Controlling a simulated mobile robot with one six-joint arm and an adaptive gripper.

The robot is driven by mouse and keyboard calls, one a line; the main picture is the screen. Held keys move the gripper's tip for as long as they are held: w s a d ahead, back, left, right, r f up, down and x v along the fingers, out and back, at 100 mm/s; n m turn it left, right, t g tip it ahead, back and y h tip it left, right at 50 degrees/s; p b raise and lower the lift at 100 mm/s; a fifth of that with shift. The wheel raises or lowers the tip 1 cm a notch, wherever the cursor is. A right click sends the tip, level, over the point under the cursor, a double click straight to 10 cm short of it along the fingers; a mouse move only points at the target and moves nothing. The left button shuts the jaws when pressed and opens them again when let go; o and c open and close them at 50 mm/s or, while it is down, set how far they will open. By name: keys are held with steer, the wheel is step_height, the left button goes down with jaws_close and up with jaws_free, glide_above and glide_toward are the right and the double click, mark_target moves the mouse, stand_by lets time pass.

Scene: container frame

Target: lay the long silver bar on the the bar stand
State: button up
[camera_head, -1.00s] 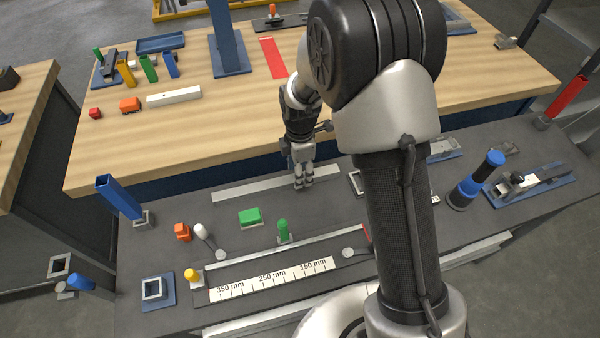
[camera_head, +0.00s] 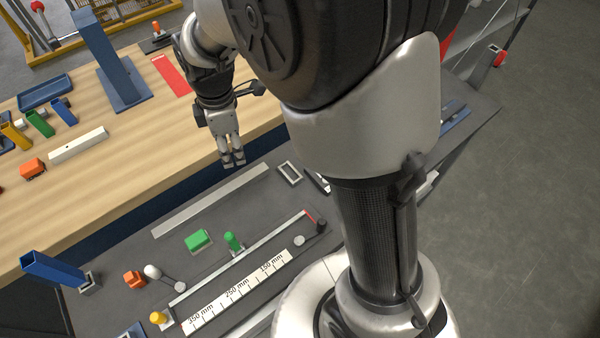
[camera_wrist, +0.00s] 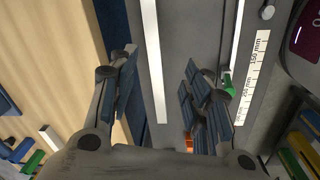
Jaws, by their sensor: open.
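The long silver bar (camera_head: 212,199) lies flat on the dark bench, near its back edge, in the head view. It also shows in the wrist view (camera_wrist: 153,60) as a pale strip running between the fingers' lines. My gripper (camera_head: 233,163) is above the back edge of the bench, near the bar's right end, with its fingers pointing down. In the wrist view the fingers (camera_wrist: 160,72) are spread with nothing between the pads, and the bar is below, apart from them. I cannot tell which fixture is the bar stand.
A ruler fixture (camera_head: 238,290) with a metal rail lies in front of the bar. A green block (camera_head: 198,240), a green peg (camera_head: 232,241) and an orange block (camera_head: 134,279) stand between. A grey frame (camera_head: 289,173) is right of the bar. The wooden table (camera_head: 150,130) is behind.

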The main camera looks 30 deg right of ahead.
steer(key=s+d+r+m+t, duration=0.2)
steer(key=s+d+r+m, duration=0.3)
steer(key=s+r+m, duration=0.55)
steer(key=s+d+r+m+t, duration=0.1)
steer(key=s+d+m, duration=0.1)
steer(key=s+m, duration=0.4)
steer(key=s, duration=0.5)
steer(key=shift+s+d+r+t, duration=0.3)
steer(key=shift+s+t, duration=0.1)
